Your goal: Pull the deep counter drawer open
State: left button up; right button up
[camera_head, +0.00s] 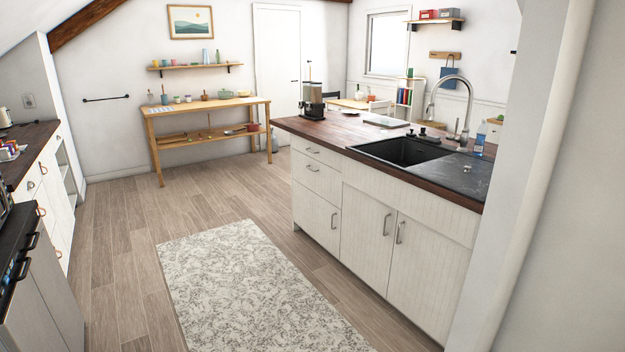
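The island counter (462,222) stands right of centre, with white fronts under a dark wood top. Its left end has two shallow drawers, an upper one (330,158) and a lower one (325,187), both shut. The left wall counter (50,195) also has white fronts with handles, which look shut. Neither of my grippers is in view.
A pale patterned rug (245,285) lies on the open wood floor (125,240) between the counters. A wall corner (535,180) stands close on the right. A wooden table (205,110) stands at the back.

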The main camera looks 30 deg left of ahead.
aim_at(323, 180)
jog(key=i+j+u, duration=0.45)
jog(key=i+u, duration=0.15)
jog(key=i+j+u, duration=0.25)
jog(key=i, duration=0.55)
jog(key=i+u, duration=0.3)
jog(key=i, duration=0.55)
